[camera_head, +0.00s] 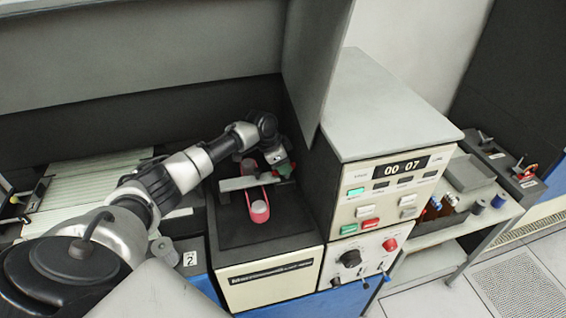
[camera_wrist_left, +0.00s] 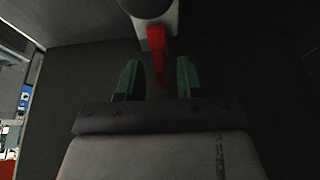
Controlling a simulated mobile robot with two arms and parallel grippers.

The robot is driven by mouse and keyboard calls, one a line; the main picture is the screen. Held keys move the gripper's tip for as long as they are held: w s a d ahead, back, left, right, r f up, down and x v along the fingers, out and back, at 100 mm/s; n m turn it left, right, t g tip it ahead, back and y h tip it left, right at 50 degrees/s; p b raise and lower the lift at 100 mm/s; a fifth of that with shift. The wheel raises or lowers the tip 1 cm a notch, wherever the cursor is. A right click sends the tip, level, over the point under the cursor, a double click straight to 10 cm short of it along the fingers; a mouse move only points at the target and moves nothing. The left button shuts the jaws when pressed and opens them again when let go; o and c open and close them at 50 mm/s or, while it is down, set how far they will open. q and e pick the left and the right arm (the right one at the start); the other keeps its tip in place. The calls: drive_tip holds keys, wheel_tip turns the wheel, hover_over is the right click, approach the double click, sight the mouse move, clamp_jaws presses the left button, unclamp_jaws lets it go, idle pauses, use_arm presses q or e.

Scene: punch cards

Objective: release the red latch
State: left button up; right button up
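In the wrist view a red latch (camera_wrist_left: 157,42) sticks out from a rounded grey-white part at the top. My left gripper (camera_wrist_left: 158,80) has its two green fingertips spread apart. The red latch lies between them or just ahead, with gaps at both sides; I cannot tell the depth. In the head view my left gripper (camera_head: 284,166) is beside a grey bar and a pinkish-red part (camera_head: 261,192) on the dark-topped machine. My wrist partly covers that spot, so I cannot tell whether the fingers touch anything. My right gripper is not in view.
A tall cabinet panel (camera_head: 314,60) and a control box (camera_head: 385,110) reading 00 07 stand close right of the gripper. A dark wall is behind. A tray of pale cards (camera_head: 90,185) lies left. A side shelf (camera_head: 500,212) with small items is farther right.

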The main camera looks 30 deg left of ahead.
use_arm(q)
drive_tip(key=shift+c, duration=0.4)
drive_tip(key=shift+w, duration=0.1)
drive_tip(key=shift+c, duration=1.2)
clamp_jaws()
drive_tip(key=n, duration=0.2)
drive_tip(key=n+y, duration=0.1)
drive_tip(key=n, duration=0.1)
drive_tip(key=n+t+y, duration=0.1)
drive_tip(key=n, duration=0.1)
drive_tip(key=shift+d, duration=0.35)
drive_tip(key=n+y, duration=0.1)
drive_tip(key=n, duration=0.1)
drive_tip(key=n+y, duration=0.1)
drive_tip(key=n, duration=0.2)
drive_tip(key=shift+d+r, duration=0.1)
drive_tip(key=shift+d, duration=0.1)
drive_tip(key=shift+n, duration=0.4)
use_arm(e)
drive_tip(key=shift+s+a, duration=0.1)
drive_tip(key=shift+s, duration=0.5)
use_arm(q)
drive_tip(key=shift+y, duration=0.3)
